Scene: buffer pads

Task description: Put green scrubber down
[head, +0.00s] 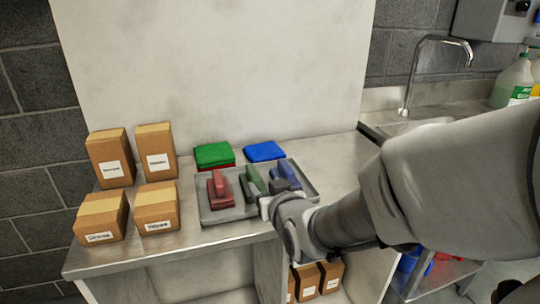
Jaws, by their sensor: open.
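The green scrubber (249,179) sits in the middle of the grey tray (213,215) on the metal table. It stands between the red scrubber (220,190) on the left and the blue scrubber (288,175) on the right. My gripper (267,190) is open at the tray's front right part, close beside the green scrubber. My gripper and wrist hide part of the tray and the lower parts of the green and blue scrubbers. I cannot tell whether a finger touches the green scrubber.
A green pad (214,154) lies on a red one behind the tray, with a blue pad (264,151) to its right. Several cardboard boxes (110,160) stand at the table's left. A sink with a tap (409,85) is at the right. The table right of the tray is partly bare.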

